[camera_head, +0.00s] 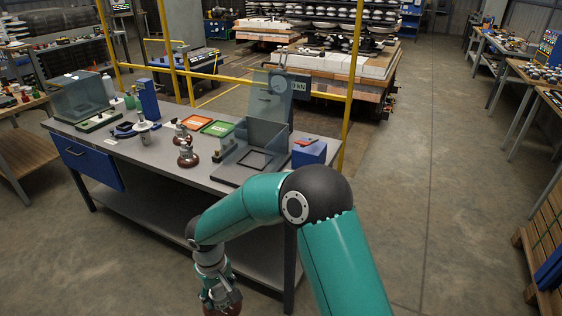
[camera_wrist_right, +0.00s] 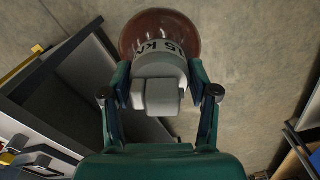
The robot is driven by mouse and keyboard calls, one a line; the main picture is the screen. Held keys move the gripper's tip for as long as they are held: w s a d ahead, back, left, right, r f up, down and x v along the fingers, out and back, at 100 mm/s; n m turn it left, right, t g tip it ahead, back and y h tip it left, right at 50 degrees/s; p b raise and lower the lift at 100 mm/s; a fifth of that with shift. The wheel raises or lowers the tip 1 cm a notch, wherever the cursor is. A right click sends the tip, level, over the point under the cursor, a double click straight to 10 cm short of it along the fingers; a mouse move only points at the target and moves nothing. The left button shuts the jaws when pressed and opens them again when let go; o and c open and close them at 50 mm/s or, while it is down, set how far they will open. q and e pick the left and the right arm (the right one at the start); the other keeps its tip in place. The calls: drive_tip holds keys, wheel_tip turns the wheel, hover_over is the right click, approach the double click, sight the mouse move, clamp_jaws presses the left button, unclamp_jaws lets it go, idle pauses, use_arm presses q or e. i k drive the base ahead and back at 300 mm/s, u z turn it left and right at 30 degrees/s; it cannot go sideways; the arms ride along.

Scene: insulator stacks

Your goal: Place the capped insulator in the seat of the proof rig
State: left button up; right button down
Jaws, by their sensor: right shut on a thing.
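My right gripper (camera_head: 218,284) is low at the bottom of the head view, in front of the bench. It is shut on a capped insulator with a brown disc (camera_head: 222,304) and a grey cap. In the right wrist view the grey cap (camera_wrist_right: 160,68) is between the two fingers, with dark lettering ending in "kN", and the brown disc (camera_wrist_right: 152,28) is beyond it. The proof rig (camera_head: 268,140) stands at the bench's right end, with clear walls, a dark base and a gauge column. Its square seat (camera_head: 255,160) looks empty. My left gripper is out of view.
The grey bench (camera_head: 130,163) also carries two brown insulators (camera_head: 187,157), an orange tray (camera_head: 192,122), a green tray (camera_head: 217,129) and a blue box (camera_head: 309,153) right of the rig. A yellow rail frame (camera_head: 350,80) stands behind. Floor right of the bench is clear.

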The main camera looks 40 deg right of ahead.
sight(256, 160)
drive_tip(key=z, duration=0.65)
drive_tip(key=i, duration=1)
drive_tip(key=z, duration=0.05)
